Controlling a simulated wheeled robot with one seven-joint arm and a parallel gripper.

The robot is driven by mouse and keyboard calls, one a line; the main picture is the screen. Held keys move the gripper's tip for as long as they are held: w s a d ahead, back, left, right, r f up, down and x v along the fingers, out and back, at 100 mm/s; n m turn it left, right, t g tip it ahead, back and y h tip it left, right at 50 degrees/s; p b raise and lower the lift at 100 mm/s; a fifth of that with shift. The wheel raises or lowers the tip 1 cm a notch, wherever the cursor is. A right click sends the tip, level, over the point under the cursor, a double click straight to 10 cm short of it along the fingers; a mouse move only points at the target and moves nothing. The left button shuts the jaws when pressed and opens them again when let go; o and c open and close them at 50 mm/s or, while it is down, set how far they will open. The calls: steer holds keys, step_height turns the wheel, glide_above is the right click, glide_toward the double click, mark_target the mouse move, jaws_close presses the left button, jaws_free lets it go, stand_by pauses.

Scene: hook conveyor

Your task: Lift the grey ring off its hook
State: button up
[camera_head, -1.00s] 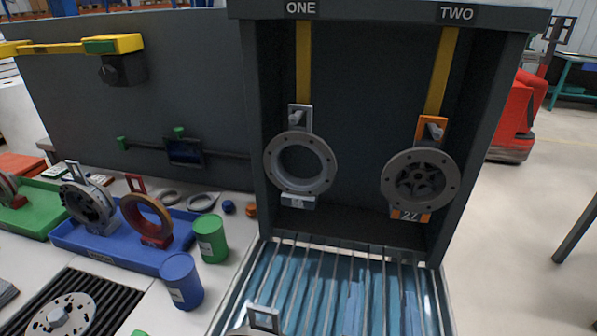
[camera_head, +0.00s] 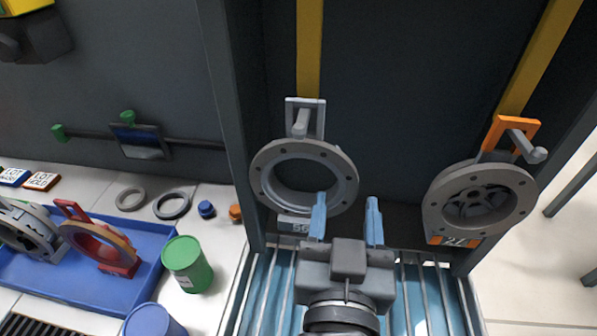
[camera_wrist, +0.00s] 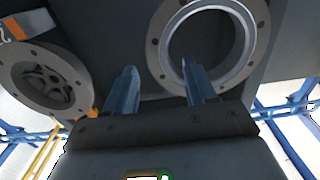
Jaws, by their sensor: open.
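The grey ring (camera_head: 262,187) hangs upright on the grey hook (camera_head: 302,122) below the left yellow strap. It is a flat flange with small bolt holes and a wide open centre. My gripper (camera_head: 346,218) is open and empty, with blue fingers pointing up just in front of the ring's lower right. In the head view the left finger overlaps the ring's lower right rim. In the wrist view the ring (camera_wrist: 250,72) is ahead of my fingers (camera_wrist: 162,90), with the right finger over its lower rim. Contact cannot be told.
A grey disc with a spoked centre (camera_head: 480,196) hangs on an orange hook (camera_head: 515,135) to the right. Dark bay walls (camera_head: 222,120) stand at the sides. A blue tray (camera_head: 143,258), a green can (camera_head: 187,264) and a blue can (camera_head: 152,322) are at the left.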

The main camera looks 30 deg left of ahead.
mark_target(346, 189)
steer(key=p+x, duration=0.2)
steer(key=x, duration=0.4)
steer(key=shift+a+r+p, duration=0.1)
steer(key=shift+a+p, duration=0.05)
steer(key=shift+p, duration=0.15)
steer(key=shift+w+a, duration=0.2)
steer(key=shift+w, duration=0.3)
steer(key=shift+c, duration=0.4)
steer(key=c, duration=0.9)
jaws_close()
